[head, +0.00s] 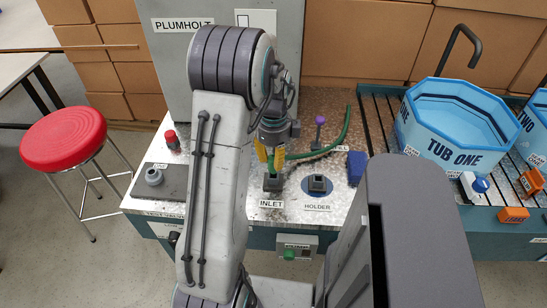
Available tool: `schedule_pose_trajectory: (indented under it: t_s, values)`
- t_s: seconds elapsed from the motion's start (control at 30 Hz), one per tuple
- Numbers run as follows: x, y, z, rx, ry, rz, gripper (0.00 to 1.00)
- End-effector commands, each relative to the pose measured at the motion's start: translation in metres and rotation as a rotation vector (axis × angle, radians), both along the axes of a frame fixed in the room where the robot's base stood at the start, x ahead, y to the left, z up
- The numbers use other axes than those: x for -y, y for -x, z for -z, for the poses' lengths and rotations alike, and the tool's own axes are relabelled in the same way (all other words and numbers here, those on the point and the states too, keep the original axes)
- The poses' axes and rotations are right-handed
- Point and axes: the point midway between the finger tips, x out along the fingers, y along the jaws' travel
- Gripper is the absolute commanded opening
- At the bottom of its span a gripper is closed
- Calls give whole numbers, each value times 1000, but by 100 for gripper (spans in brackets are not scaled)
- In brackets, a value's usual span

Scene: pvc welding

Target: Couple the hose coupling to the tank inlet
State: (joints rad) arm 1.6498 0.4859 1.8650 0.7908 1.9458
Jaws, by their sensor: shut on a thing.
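My gripper (270,163) points down with yellow fingers, directly above or at the tank inlet (272,184), a dark square-based fitting behind the INLET label. The fingers are shut on the hose coupling, which is mostly hidden between them. A green hose (340,135) runs from the gripper to the right and curves up towards the back of the bench. From this view I cannot tell whether the coupling touches the inlet or hangs just above it. The holder (317,184), a dark fitting on a blue disc, stands empty to the right of the inlet.
A purple-topped lever (320,122) stands behind the holder, and a blue block (356,168) lies right of it. A grey fitting (154,176) and a red button (171,138) are at left. Blue TUB ONE (455,115) stands at right. A red stool (64,138) is at far left.

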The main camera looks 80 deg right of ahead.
Motion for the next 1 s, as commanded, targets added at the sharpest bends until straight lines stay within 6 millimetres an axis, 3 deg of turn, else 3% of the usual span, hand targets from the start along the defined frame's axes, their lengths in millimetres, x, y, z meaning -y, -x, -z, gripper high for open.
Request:
schedule_pose_trajectory:
  t_s: [1.0]
  values:
    - [0, 0, 18, 0, 0, 0, 0]
